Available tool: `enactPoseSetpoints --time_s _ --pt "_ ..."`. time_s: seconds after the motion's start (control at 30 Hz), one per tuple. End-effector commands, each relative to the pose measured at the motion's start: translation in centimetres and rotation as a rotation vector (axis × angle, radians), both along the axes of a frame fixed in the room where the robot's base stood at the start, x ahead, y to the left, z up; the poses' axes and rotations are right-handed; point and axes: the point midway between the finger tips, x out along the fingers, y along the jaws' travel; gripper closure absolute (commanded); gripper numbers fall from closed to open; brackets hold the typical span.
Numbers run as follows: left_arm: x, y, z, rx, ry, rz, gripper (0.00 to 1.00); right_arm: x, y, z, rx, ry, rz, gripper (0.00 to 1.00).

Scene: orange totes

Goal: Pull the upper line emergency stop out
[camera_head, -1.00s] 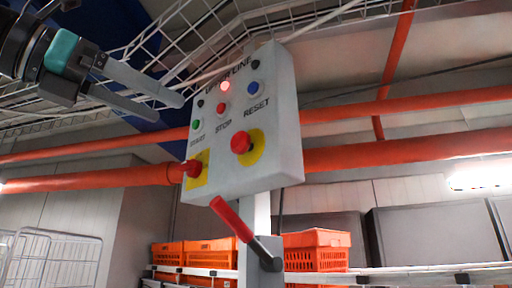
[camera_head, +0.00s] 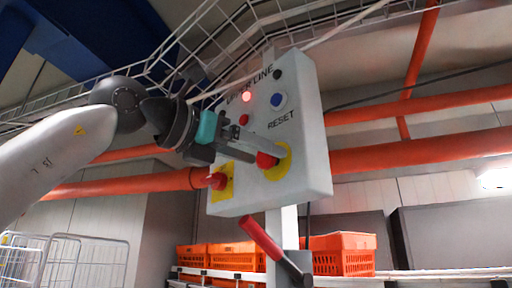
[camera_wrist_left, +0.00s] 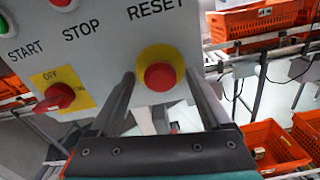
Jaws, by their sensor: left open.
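The emergency stop is a red mushroom button (camera_head: 266,160) on a yellow disc, low on the grey control box (camera_head: 312,140) labelled for the upper line. In the left wrist view the red button (camera_wrist_left: 160,77) lies between my left fingertips, its yellow disc (camera_wrist_left: 153,54) behind it. My left gripper (camera_head: 268,150) is open, with one finger on each side of the button in the wrist view (camera_wrist_left: 160,80). I cannot tell whether the fingers touch it. The gripper hides the START and STOP labels in the head view. My right gripper is not in view.
A red rotary switch (camera_head: 217,181) on a yellow plate sits left of the button. A blue RESET button (camera_head: 278,100) and a lit red lamp (camera_head: 246,97) are above. A red-handled lever (camera_head: 262,238) hangs below. Orange totes (camera_head: 343,255) stand behind.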

Motion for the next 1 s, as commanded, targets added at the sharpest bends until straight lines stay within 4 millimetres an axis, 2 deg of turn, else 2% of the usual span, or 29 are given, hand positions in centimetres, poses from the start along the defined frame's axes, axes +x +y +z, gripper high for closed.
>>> enactPoseSetpoints --time_s 0.27,1.0 --pt "0.12 -0.13 -0.02 -0.001 -0.001 0.0 0.18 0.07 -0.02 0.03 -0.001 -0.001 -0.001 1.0" --pt "0.07 -0.07 0.03 -0.001 -0.001 0.0 1.0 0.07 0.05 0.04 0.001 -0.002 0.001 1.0"
